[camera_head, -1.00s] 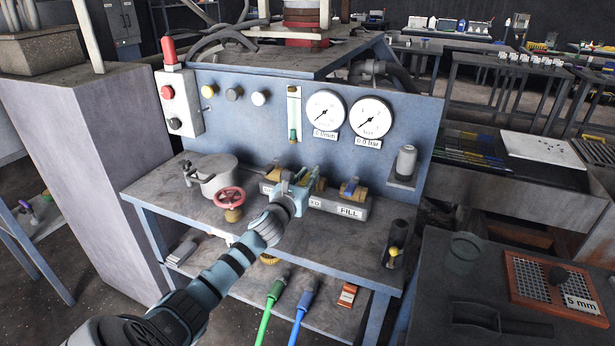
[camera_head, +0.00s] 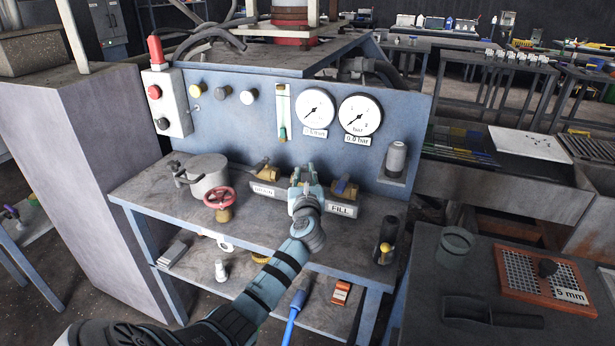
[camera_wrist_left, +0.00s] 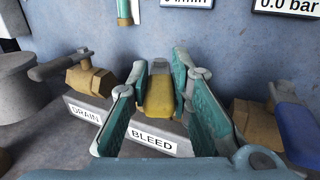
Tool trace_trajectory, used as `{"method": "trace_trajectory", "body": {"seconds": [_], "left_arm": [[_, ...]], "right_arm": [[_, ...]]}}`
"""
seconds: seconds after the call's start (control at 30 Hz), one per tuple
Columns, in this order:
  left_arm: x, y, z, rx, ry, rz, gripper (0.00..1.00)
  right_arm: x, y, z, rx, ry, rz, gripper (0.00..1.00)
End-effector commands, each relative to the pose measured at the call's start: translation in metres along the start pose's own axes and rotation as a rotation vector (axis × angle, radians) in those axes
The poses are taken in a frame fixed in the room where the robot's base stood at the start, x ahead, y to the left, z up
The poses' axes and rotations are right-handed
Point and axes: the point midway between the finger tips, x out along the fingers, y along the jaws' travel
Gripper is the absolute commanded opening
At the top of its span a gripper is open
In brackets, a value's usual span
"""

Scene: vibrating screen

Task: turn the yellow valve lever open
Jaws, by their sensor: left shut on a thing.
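The yellow valve lever (camera_wrist_left: 158,97) is in the middle of the left wrist view, above the BLEED label (camera_wrist_left: 152,138). It points out from the valve toward the camera. My left gripper (camera_wrist_left: 164,75) has its teal fingers on both sides of the lever and is shut on it. In the head view my left gripper (camera_head: 305,172) is at the middle valve of the grey block (camera_head: 265,200) and hides the lever and the BLEED label. My right gripper is not in view.
The DRAIN valve (camera_wrist_left: 88,72) with a grey lever is on the left, and the FILL valve (camera_head: 345,188) with a blue lever is close on the right. A red handwheel (camera_head: 219,198) and a pot (camera_head: 208,175) stand further left. Two gauges (camera_head: 316,108) are on the panel above.

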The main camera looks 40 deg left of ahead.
Motion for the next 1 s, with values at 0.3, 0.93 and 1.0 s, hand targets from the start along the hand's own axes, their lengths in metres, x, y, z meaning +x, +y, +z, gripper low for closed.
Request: {"method": "trace_trajectory", "body": {"seconds": [0.3, 0.93, 1.0], "left_arm": [[0.0002, -0.0053, -0.0014, -0.001, 0.002, 0.104, 0.00], [0.0004, -0.0051, -0.0010, 0.001, 0.002, 0.115, 0.40], [0.0005, -0.0051, -0.0009, 0.001, 0.002, 0.115, 0.40]], "right_arm": [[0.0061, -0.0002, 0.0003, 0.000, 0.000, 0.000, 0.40], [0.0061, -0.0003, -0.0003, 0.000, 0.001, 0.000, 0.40], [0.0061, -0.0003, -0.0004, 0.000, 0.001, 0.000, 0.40]]}}
